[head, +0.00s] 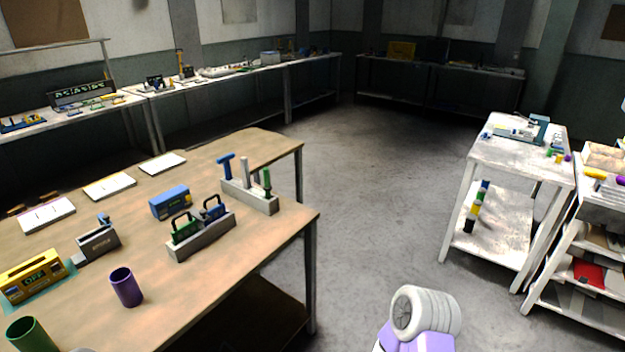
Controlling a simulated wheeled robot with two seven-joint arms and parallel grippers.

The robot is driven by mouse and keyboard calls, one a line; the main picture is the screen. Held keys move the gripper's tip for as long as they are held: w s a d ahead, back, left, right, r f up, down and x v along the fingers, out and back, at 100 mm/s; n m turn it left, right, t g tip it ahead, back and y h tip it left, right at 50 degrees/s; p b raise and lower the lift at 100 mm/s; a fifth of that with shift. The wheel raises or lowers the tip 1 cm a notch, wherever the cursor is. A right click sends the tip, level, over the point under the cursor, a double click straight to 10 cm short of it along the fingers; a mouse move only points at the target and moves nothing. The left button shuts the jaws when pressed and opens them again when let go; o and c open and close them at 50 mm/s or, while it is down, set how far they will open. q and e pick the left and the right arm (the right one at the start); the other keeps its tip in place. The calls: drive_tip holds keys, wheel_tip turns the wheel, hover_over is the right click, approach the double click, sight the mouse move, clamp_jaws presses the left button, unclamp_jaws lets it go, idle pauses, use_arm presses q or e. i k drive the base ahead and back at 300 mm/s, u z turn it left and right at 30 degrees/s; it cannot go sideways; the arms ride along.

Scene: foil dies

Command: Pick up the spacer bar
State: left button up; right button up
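I cannot tell for sure which thing is the spacer bar; nothing is clearly marked as one at this distance. On the near wooden table (190,290), a grey rack (247,194) holds a blue T-shaped tool (226,165), a white upright piece (244,171) and a green-handled piece (267,182). A second grey rack (203,240) holds a green-handled piece (183,229) and a dark blue-handled piece (214,211). Neither gripper is in view; only a white and purple part of my arm shows at the bottom.
The table also bears a blue box (170,202), a yellow device (33,277), a purple cup (126,287), a green cup (31,336) and white pads (110,186). A white table (515,161) and shelf unit stand right. The middle floor (385,200) is clear.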

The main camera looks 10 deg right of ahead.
sight(244, 163)
drive_tip(key=z, duration=1.05)
drive_tip(key=i, duration=1.9)
drive_tip(key=u, duration=2.5)
